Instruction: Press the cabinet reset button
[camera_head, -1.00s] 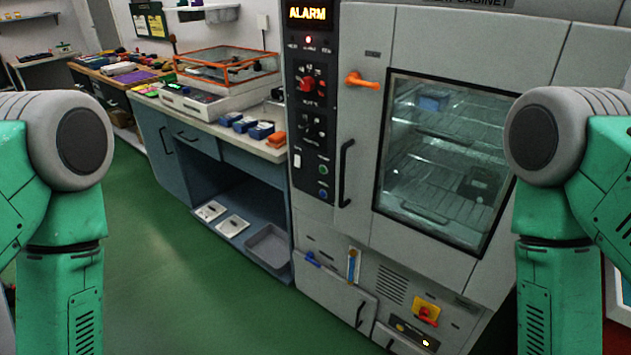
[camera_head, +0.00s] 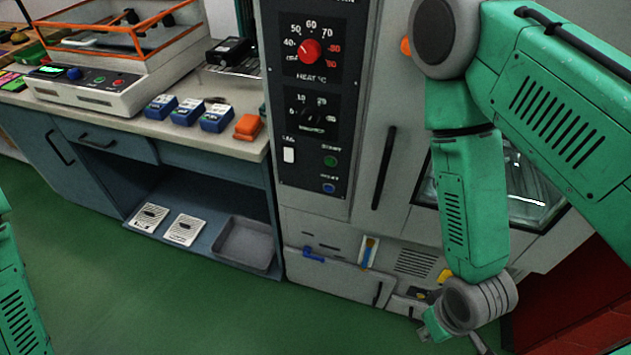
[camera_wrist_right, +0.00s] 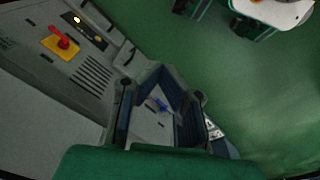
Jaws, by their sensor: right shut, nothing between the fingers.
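The grey cabinet (camera_head: 410,165) stands right of centre in the head view. Its black control panel has a blue button (camera_head: 328,188) labelled as reset, at the bottom below a green start button (camera_head: 330,161). The blue button is uncovered. My right gripper (camera_head: 434,326) is low in front of the cabinet, below and right of the button, well apart from it. My left gripper is out of view; only part of my left arm shows at the left edge.
A red knob (camera_head: 309,50) and a black dial (camera_head: 312,118) sit above the buttons. A vertical black handle (camera_head: 384,168) is right of the panel. A blue handle (camera_head: 313,255) protrudes lower down. A workbench (camera_head: 150,122) adjoins on the left. The green floor in front is clear.

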